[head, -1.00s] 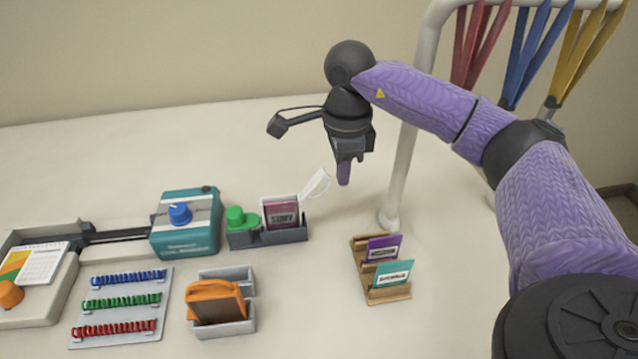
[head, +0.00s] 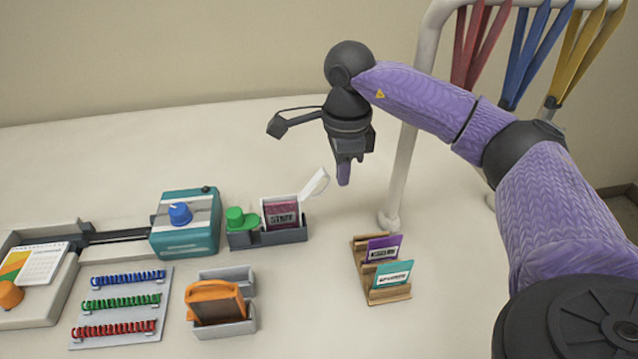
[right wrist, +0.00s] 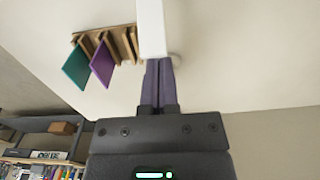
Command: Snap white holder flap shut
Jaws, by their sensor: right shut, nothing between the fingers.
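The white holder flap (head: 314,184) stands open and tilted at the upper right of the white holder, which sits in a dark grey tray (head: 285,236). A maroon card (head: 281,215) stands in the holder. My right gripper (head: 344,183) is shut and empty, pointing down just right of the flap and a little above it. In the right wrist view the closed purple fingers (right wrist: 160,66) overlap the end of a white strip (right wrist: 151,28), which looks like the flap. I cannot tell whether they touch. My left gripper is not in view.
A green-knobbed tool (head: 241,219) stands left of the holder, beside a teal machine (head: 185,240). A wooden rack (head: 389,295) with purple and teal cards is at the front right, near a white post (head: 402,170). Table is clear behind the holder.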

